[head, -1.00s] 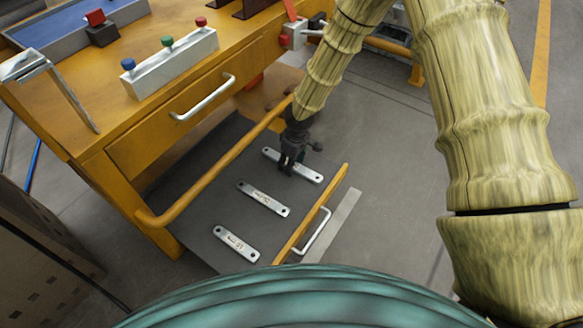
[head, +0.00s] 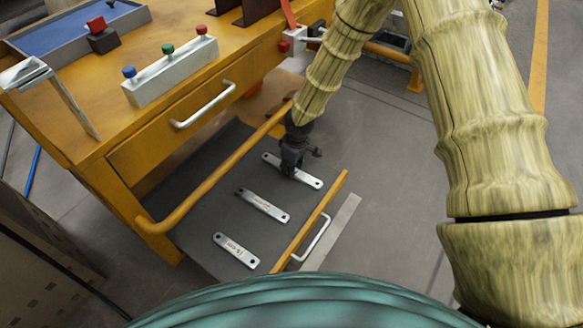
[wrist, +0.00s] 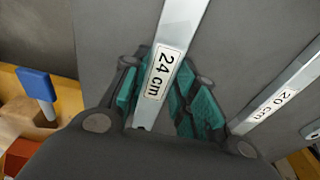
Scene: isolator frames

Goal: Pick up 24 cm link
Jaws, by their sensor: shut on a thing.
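The 24 cm link (head: 309,181) is a flat silver bar with a hole near each end, lying on the grey shelf (head: 213,206) in the head view. In the wrist view the link (wrist: 181,30) carries a white label reading 24 cm and runs between the teal finger pads. My gripper (head: 289,171) points down over the middle of the link and is shut on it; the gripper also shows in the wrist view (wrist: 162,90). The gripper hides part of the link in the head view. I cannot tell any gap between the link and the shelf.
The 20 cm link (head: 263,205) lies beside it, and a third link (head: 236,250) lies nearer. Orange rails (head: 210,178) flank the shelf. The orange workbench (head: 105,120) with a drawer handle (head: 203,105) and a button block (head: 170,72) stands at left.

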